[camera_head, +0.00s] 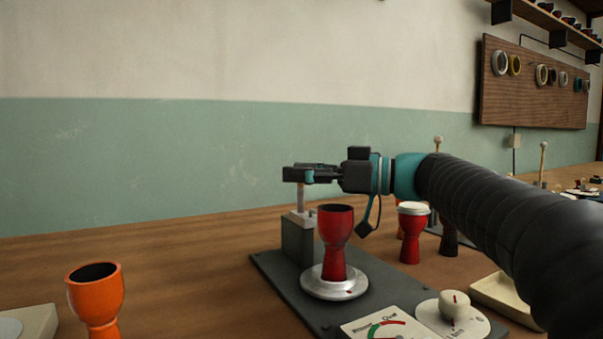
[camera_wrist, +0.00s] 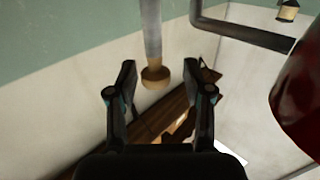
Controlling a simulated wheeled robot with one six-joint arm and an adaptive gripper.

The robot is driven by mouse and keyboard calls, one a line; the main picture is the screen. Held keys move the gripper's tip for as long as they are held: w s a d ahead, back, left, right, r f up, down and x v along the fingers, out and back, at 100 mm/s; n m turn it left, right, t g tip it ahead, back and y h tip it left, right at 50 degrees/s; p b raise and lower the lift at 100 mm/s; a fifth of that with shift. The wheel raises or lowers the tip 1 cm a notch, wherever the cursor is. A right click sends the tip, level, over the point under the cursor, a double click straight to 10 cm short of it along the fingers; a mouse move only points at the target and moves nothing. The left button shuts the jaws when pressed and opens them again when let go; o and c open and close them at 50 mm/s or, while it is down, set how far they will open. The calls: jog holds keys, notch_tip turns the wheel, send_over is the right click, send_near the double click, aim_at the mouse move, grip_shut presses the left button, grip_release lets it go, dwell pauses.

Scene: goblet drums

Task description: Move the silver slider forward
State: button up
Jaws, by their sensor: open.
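A thin silver post (camera_head: 301,198), which looks like the silver slider, stands upright on a dark grey block (camera_head: 297,240) at the back left of a dark base plate. My gripper (camera_head: 298,174) is at the top of the post, reaching in from the right and hiding its upper end. In the wrist view the grey rod (camera_wrist: 152,35) with a tan end (camera_wrist: 155,76) shows between my two open fingertips (camera_wrist: 165,85). There is a gap on each side of the tan end, and the fingers are not shut on it.
A red goblet drum (camera_head: 335,230) stands on a silver disc (camera_head: 334,286) just in front of the block; it also shows in the wrist view (camera_wrist: 302,95). A gauge (camera_head: 387,328) and a knob (camera_head: 454,306) are nearer. A white-topped red drum (camera_head: 411,235) and an orange drum (camera_head: 96,295) stand apart.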

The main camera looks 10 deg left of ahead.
jog(key=d, duration=1.2)
jog(key=shift+s, duration=0.35)
